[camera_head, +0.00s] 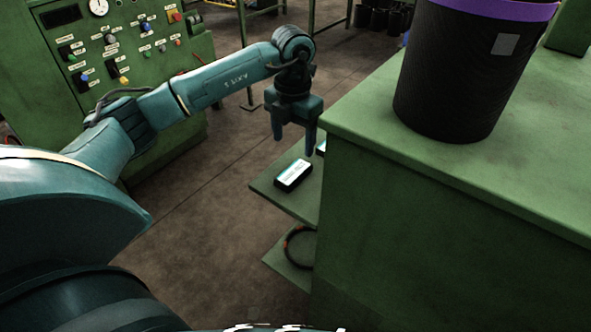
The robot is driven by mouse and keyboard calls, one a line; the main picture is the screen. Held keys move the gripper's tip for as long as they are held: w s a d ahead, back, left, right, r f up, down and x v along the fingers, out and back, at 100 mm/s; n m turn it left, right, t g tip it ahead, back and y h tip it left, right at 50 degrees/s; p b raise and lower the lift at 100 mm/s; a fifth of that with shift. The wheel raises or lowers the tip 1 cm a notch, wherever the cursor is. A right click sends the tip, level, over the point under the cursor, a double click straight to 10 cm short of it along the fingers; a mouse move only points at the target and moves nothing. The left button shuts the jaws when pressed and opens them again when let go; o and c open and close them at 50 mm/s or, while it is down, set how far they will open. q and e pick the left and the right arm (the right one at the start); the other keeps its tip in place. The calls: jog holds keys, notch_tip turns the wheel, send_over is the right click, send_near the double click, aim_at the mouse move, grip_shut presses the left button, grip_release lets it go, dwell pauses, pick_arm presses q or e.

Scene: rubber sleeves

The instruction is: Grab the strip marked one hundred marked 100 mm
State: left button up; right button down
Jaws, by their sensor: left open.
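My left gripper (294,138) points down with its two fingers apart and nothing between them. It hangs above the small green shelf (273,193) at the left side of the green cabinet. A small black block with a white and light-blue top (293,174) lies on that shelf, below the fingertips and apart from them. Any marking on it is too small to read. Part of another light-topped piece (320,148) shows at the cabinet's edge, mostly hidden by the cabinet. No 100 mm mark is legible. My right gripper is not in view.
The green cabinet (400,230) fills the right side, and its corner stands close to my left gripper. A large black bin with a purple rim (455,75) stands on it. A lower shelf holds a dark ring (291,247). A control panel (120,45) stands at the back left. Brown floor lies between.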

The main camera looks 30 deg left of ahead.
aim_at(293, 178)
pick_arm(q)
notch_tip(293, 178, down, 9)
jog(key=shift+r+p, duration=0.1)
jog(key=shift+p, duration=0.7)
jog(key=shift+c, duration=0.4)
jog(key=c, duration=1)
